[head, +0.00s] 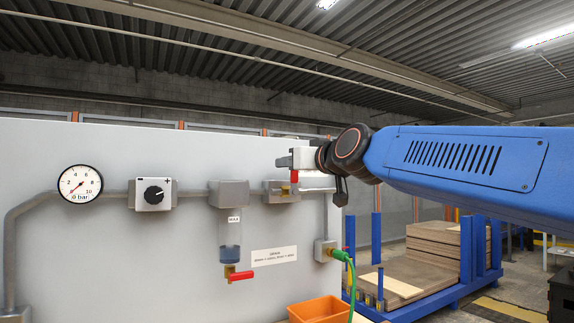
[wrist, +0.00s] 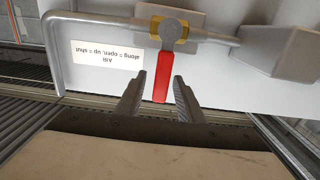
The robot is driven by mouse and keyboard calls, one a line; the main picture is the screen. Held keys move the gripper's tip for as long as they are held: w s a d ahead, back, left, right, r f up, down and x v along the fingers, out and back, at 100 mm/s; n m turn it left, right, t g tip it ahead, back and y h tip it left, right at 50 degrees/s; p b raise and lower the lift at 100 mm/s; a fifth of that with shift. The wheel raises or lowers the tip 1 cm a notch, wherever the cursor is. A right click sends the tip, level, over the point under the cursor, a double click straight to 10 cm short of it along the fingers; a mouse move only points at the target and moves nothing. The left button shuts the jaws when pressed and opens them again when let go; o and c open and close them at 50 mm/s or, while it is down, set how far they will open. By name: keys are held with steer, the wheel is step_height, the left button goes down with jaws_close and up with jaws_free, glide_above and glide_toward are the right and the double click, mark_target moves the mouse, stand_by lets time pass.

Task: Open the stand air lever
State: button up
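The red air lever (wrist: 162,78) sits on a brass valve (wrist: 170,28) in a grey pipe. The label beside it (wrist: 107,57), upside down in the wrist view, reads "AIR along = open, up = shut". The lever stands across the pipe, pointing up from the valve. My gripper (wrist: 159,80) is open, with one finger on each side of the lever and a visible gap to both. In the head view my gripper (head: 290,160) is at the panel and partly hides the red lever (head: 294,176).
The grey panel (head: 120,240) carries a gauge (head: 80,184) near zero, a regulator knob (head: 153,194) and a water bowl (head: 230,235) with a second red lever (head: 241,276). A green hose (head: 342,257) and orange bin (head: 319,309) are below. Stacked boards (head: 433,240) stand right.

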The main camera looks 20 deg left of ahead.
steer(key=shift+x, duration=1.4)
jaws_close()
